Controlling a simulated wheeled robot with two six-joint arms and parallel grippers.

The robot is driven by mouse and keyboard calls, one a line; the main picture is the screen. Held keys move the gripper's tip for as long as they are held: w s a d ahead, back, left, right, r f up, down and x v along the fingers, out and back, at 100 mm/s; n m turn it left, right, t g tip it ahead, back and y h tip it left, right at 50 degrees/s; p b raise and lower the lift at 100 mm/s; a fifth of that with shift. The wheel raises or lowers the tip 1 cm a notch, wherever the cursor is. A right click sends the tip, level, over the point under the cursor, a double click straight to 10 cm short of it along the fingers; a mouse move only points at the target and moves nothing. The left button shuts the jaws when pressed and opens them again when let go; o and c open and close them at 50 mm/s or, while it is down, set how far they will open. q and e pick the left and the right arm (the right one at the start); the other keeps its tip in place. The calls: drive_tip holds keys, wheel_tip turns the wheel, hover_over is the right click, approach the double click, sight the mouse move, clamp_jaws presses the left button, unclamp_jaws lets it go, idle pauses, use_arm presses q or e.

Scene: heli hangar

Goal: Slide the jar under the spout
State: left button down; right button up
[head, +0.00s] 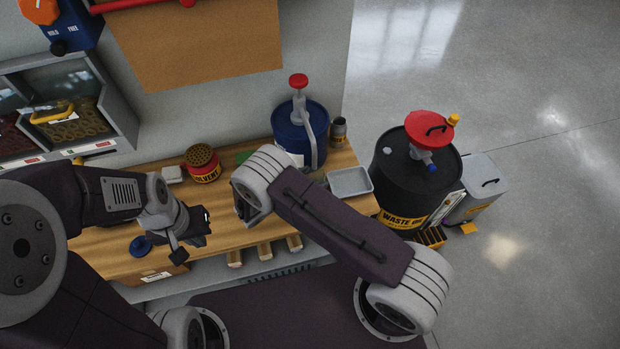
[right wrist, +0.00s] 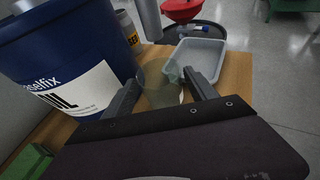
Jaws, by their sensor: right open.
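The jar (right wrist: 163,92) is translucent and shows between the fingers in the right wrist view, beside the blue drum. My right gripper (right wrist: 163,88) is open, with one finger on each side of the jar; I cannot tell whether they touch it. In the head view my own right arm hides this gripper and most of the jar. The spout (head: 310,125) is a grey pipe coming down from the red-topped pump on the blue drum (head: 290,140). It also shows at the top of the right wrist view (right wrist: 150,18). My left gripper (head: 182,242) hangs over the bench's left part; its jaws are unclear.
A grey tray (head: 349,182) sits right of the drum on the wooden bench (head: 228,212). A red solvent can (head: 203,168), a green item (head: 243,157) and a small dark bottle (head: 338,131) stand nearby. A black waste drum (head: 398,180) is beyond the bench's right end.

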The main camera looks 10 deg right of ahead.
drive_tip(key=shift+x, duration=1.15)
drive_tip(key=shift+s+a+r, duration=0.2)
drive_tip(key=shift+a, duration=0.05)
drive_tip(key=shift+c, duration=0.4)
drive_tip(key=c, duration=1.3)
drive_tip(key=shift+s+a+f, duration=0.2)
drive_tip(key=shift+s+a, duration=0.05)
drive_tip(key=shift+s, duration=0.25)
drive_tip(key=shift+s+a+r, duration=0.2)
drive_tip(key=shift+s+a, duration=0.05)
drive_tip(key=shift+s, duration=0.35)
drive_tip(key=o, duration=1.2)
drive_tip(key=shift+w, duration=0.1)
drive_tip(key=o, duration=0.5)
drive_tip(key=shift+w+f, duration=0.1)
drive_tip(key=shift+w, duration=0.05)
drive_tip(key=shift+w+d, duration=0.1)
use_arm(q)
drive_tip(key=shift+s+d+f, duration=0.25)
drive_tip(key=shift+s+d, duration=0.05)
drive_tip(key=shift+s, duration=0.1)
drive_tip(key=shift+a+r, duration=0.1)
